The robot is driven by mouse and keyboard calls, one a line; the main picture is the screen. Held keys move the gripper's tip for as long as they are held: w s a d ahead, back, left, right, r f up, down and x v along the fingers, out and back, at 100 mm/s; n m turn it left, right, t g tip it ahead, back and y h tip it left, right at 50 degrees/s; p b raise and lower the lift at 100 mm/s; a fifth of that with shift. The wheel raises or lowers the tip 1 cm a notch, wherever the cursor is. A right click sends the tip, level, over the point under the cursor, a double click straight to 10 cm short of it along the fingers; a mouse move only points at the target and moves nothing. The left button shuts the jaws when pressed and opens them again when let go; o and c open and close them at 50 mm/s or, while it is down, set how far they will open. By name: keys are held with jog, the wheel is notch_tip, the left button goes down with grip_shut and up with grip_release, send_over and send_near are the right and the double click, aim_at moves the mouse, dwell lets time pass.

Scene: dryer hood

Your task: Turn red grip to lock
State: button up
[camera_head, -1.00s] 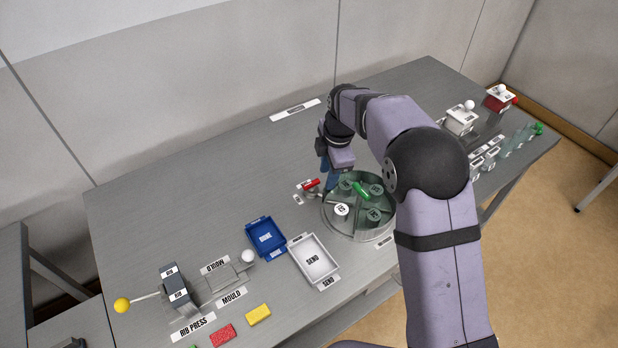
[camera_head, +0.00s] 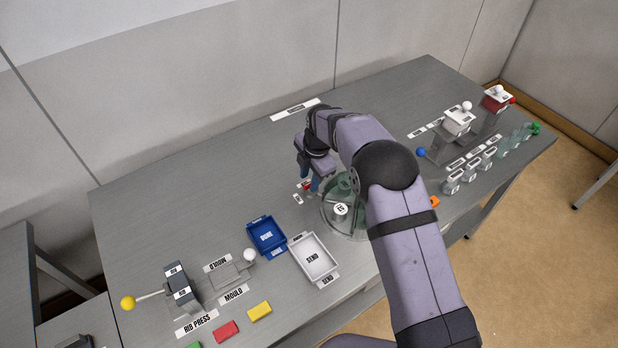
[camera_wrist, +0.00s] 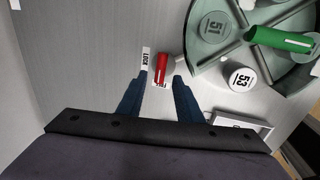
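The red grip (camera_wrist: 161,71) is a short red bar on a small pale mount. In the wrist view it lies just ahead of and between my fingertips, beside a white LOCK label (camera_wrist: 146,60). In the head view the red grip (camera_head: 307,187) is mostly covered by my gripper. My gripper (camera_wrist: 159,76) has its two blue fingers apart, with clear gaps beside the grip. My gripper also shows in the head view (camera_head: 308,182), low over the bench left of the round hood. Contact with the grip cannot be made out.
The round green-tinted hood (camera_wrist: 205,55) with a green handle (camera_wrist: 280,40) and numbered canisters (camera_wrist: 241,77) stands close to the right. A blue tray (camera_head: 266,236) and a white SEND tray (camera_head: 314,259) lie nearer the front. The bench left of the grip is clear.

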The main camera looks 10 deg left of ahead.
jog(key=shift+w+a+f, duration=0.15)
jog(key=shift+f, duration=0.8)
jog(key=shift+c, duration=0.5)
grip_shut()
